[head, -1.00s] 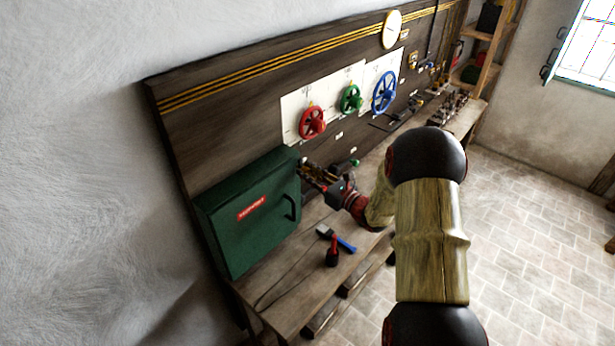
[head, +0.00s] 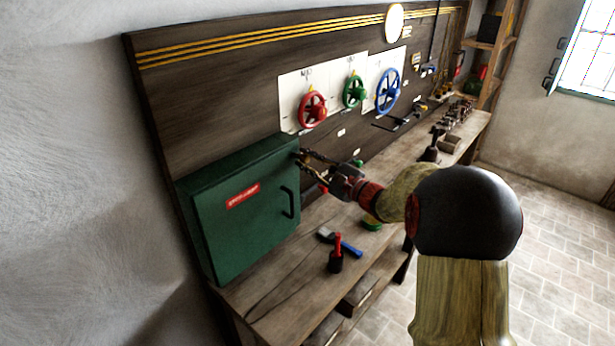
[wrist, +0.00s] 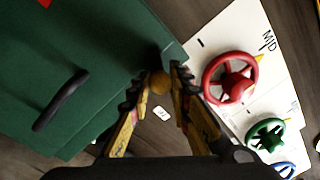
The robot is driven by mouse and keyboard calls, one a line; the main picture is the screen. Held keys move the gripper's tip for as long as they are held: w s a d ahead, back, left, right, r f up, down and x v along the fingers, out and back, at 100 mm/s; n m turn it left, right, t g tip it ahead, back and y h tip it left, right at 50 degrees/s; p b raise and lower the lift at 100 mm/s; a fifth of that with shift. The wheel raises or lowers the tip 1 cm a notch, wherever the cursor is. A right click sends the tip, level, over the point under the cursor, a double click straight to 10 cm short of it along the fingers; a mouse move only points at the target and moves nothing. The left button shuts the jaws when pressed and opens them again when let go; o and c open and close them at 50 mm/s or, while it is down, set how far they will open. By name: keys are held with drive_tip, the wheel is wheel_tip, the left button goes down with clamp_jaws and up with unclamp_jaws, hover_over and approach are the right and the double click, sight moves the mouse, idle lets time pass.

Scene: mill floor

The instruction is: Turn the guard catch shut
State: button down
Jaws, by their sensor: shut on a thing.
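The green guard box (head: 225,240) with a red label and a dark handle (head: 290,203) is mounted on the back board at left, its door closed. It also shows in the wrist view (wrist: 90,45). My gripper (head: 303,162) is at the box's upper right side. In the wrist view my gripper's fingertips (wrist: 157,80) are closed around a small round brass-coloured knob (wrist: 159,84), which I take for the guard catch, beside the box's edge. The fingers hide part of it, and its turn angle cannot be told.
Red (head: 312,109), green (head: 353,91) and blue (head: 388,91) handwheels are on white panels right of the box. A brush with a blue handle (head: 345,245) and a dark, red-topped item (head: 336,256) are on the bench below. The bench front is mostly clear.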

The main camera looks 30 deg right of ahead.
drive_tip(key=n+b, duration=0.1)
drive_tip(key=b, duration=0.1)
drive_tip(key=n+b, duration=0.1)
drive_tip(key=b, duration=0.1)
drive_tip(key=n+b, duration=0.2)
drive_tip(key=b, duration=0.1)
drive_tip(key=shift+f, duration=0.25)
drive_tip(key=n+b, duration=0.2)
drive_tip(key=b, duration=0.1)
drive_tip(key=shift+r+y, duration=0.2)
drive_tip(key=shift+y, duration=0.1)
drive_tip(key=shift+r+n, duration=0.1)
drive_tip(key=shift+n, duration=0.2)
drive_tip(key=c, duration=1.7)
unclamp_jaws()
drive_tip(key=shift+o, duration=0.3)
drive_tip(key=v, duration=1.2)
